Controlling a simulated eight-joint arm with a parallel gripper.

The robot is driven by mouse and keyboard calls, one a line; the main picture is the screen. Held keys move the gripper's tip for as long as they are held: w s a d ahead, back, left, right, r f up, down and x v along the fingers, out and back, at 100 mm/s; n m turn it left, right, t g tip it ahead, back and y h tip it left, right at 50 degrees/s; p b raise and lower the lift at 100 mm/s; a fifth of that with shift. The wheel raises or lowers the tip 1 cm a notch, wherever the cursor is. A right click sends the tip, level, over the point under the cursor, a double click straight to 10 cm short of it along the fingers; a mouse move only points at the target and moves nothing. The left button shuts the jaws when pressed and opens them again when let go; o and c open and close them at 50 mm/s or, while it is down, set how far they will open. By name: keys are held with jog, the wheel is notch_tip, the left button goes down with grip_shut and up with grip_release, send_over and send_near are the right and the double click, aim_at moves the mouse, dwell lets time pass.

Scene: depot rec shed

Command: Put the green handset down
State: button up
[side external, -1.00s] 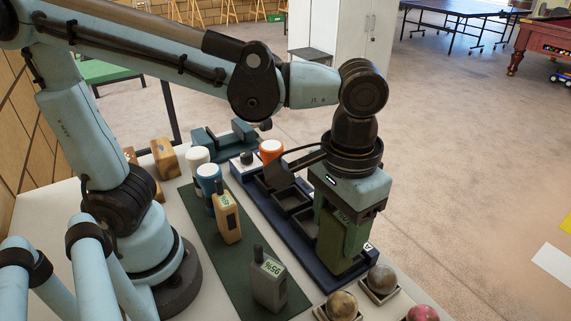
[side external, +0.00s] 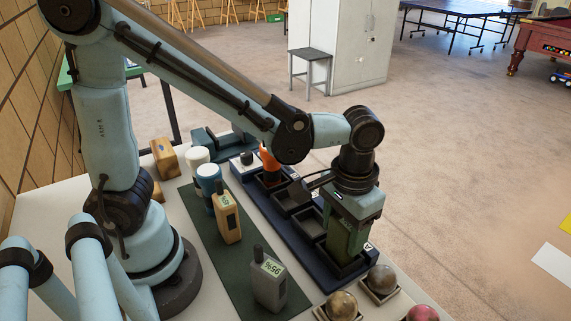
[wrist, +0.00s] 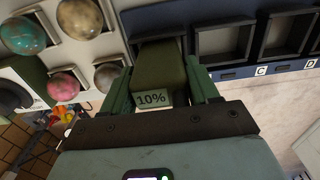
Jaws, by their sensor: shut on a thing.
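The green handset (wrist: 172,70) shows a 10% display in the wrist view, between my two green fingers. My gripper (side external: 347,230) is shut on it. In the side external view the handset (side external: 341,246) is upright at the near end of the dark blue rack (side external: 291,232), with its lower end at the end pocket. Whether it touches the pocket floor is hidden. The fingers cover much of the handset. Neighbouring rack pockets (wrist: 228,40) are empty, and labels C and D show on the rim in the wrist view.
A tan handset (side external: 227,218) and a grey handset (side external: 268,282) stand on a green mat (side external: 212,250). An orange item (side external: 268,160) stands at the rack's far end. Several balls, including a grey one (side external: 382,279), rest on small stands close to my gripper.

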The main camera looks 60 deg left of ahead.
jog(key=shift+f, duration=0.1)
jog(key=o, duration=1.2)
notch_tip(320, 180, up, 12)
jog(key=shift+r, duration=0.1)
jog(key=shift+a, duration=0.35)
jog(key=a+f+t, duration=0.2)
jog(key=a+t, duration=0.1)
jog(key=a, duration=0.3)
jog(key=s+a+f+t, duration=0.1)
jog(key=a+f+t, duration=0.2)
jog(key=a, duration=0.4)
jog(key=shift+s+t, duration=0.3)
jog(key=shift+t, duration=0.3)
jog(key=shift+d, duration=0.1)
